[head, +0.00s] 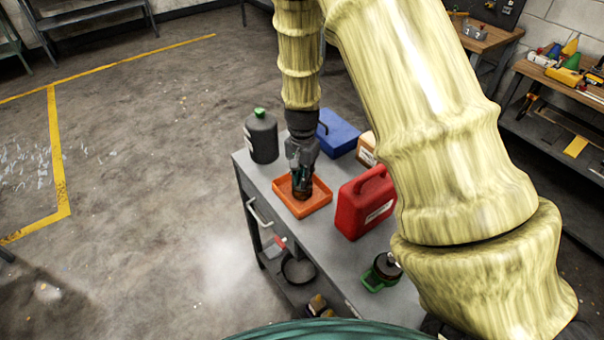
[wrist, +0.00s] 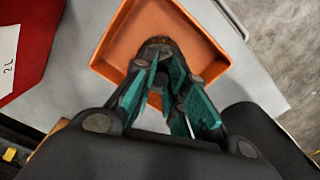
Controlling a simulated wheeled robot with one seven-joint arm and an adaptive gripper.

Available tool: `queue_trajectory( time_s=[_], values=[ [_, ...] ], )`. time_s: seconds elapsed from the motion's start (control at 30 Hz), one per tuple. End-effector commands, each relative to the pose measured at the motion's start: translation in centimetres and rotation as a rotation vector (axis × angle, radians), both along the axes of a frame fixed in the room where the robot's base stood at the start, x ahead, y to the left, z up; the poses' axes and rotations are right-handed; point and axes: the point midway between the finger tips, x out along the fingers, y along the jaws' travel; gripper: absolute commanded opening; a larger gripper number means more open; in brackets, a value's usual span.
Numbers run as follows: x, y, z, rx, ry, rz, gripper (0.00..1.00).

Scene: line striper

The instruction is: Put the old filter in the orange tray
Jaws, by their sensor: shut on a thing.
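The orange tray (head: 309,207) sits on the grey top of a cart. My gripper (head: 302,184) points down over the tray, its fingers inside the tray's outline. In the wrist view my gripper (wrist: 162,82) is shut on a small dark brownish thing, the old filter (wrist: 157,45), which shows just past the fingertips over the tray (wrist: 202,40). The fingers hide most of the filter. I cannot tell whether it touches the tray floor.
On the cart top (head: 322,232), a red jug (head: 365,203) stands close right of the tray. A dark grey bottle with a green cap (head: 261,137), a blue box (head: 338,133) and a brown box (head: 367,149) stand behind. A green-and-black item (head: 381,271) is nearer.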

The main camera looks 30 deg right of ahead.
Motion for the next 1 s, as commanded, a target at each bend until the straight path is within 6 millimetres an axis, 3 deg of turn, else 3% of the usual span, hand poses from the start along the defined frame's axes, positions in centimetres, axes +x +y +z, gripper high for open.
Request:
queue_trajectory(
  time_s=[0.4, 0.43, 0.53, 0.57, 1.0],
  values=[
    [-0.01, 0.02, -0.55, 0.0, 0.0, -0.001, 0.0],
    [0.0, 0.01, -0.55, 0.0, 0.0, -0.001, 0.16],
    [0.0, 0.01, -0.5, 0.0, 0.0, -0.001, 0.34],
    [0.0, 0.01, -0.5, 0.0, 0.0, -0.001, 0.36],
    [0.09, 0.02, 0.16, -0.001, -0.003, 0.0, 0.36]
  ],
)
